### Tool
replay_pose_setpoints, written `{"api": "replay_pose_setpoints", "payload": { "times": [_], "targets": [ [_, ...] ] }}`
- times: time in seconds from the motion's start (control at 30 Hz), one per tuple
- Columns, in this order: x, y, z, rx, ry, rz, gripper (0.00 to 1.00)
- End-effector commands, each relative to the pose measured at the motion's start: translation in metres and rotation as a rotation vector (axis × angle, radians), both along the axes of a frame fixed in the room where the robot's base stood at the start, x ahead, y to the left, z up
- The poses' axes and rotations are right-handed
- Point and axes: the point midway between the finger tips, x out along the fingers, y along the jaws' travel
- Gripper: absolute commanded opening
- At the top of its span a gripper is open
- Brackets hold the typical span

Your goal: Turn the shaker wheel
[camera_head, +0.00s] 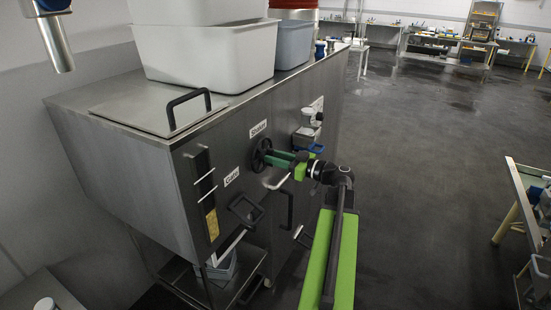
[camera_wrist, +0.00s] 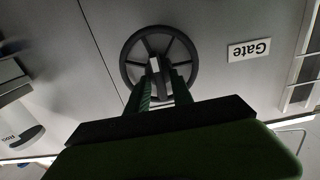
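The shaker wheel is a dark round handwheel with spokes (camera_head: 261,146) on the front of the steel machine, below the "Shaker" label (camera_head: 258,128). In the wrist view the wheel (camera_wrist: 127,50) faces me near the top middle. My gripper (camera_head: 273,158) is at the wheel, its green fingers pointing to it. In the wrist view the two fingertips (camera_wrist: 163,74) stand apart in front of the wheel's lower half. A dark bar with a pale end (camera_wrist: 154,65) lies between them. I cannot tell whether the fingers press on it.
The "Gate" label (camera_head: 231,177) is left of the wheel, beside a slotted panel (camera_head: 205,190). Black handles (camera_head: 247,210) stick out lower on the front. A blue-and-white fitting (camera_head: 306,140) is just right of my gripper. White tubs (camera_head: 205,55) stand on top.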

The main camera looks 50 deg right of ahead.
Motion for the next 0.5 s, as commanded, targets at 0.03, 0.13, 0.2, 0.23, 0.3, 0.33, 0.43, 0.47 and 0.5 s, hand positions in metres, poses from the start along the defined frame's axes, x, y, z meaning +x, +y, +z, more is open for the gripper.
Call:
{"api": "replay_pose_setpoints", "payload": {
  "times": [0.03, 0.13, 0.2, 0.23, 0.3, 0.33, 0.43, 0.47, 0.5],
  "targets": [
    [-0.0002, 0.0000, 0.0000, 0.000, 0.000, 0.000, 0.19],
    [-0.0004, -0.0002, 0.0000, 0.000, 0.000, 0.000, 0.06],
    [-0.0005, -0.0002, 0.0000, 0.000, 0.000, 0.000, 0.00],
    [-0.0005, -0.0002, 0.0000, 0.000, 0.000, 0.000, 0.00],
    [-0.0005, -0.0003, 0.0000, 0.000, 0.000, 0.000, 0.00],
    [-0.0006, -0.0004, 0.0000, 0.000, 0.000, 0.000, 0.00],
    [-0.0007, -0.0005, 0.0000, 0.000, 0.000, 0.000, 0.00],
    [-0.0008, -0.0005, 0.0000, 0.001, 0.000, 0.000, 0.00],
    [-0.0008, -0.0005, -0.0001, 0.002, 0.000, 0.000, 0.00]
  ]
}}
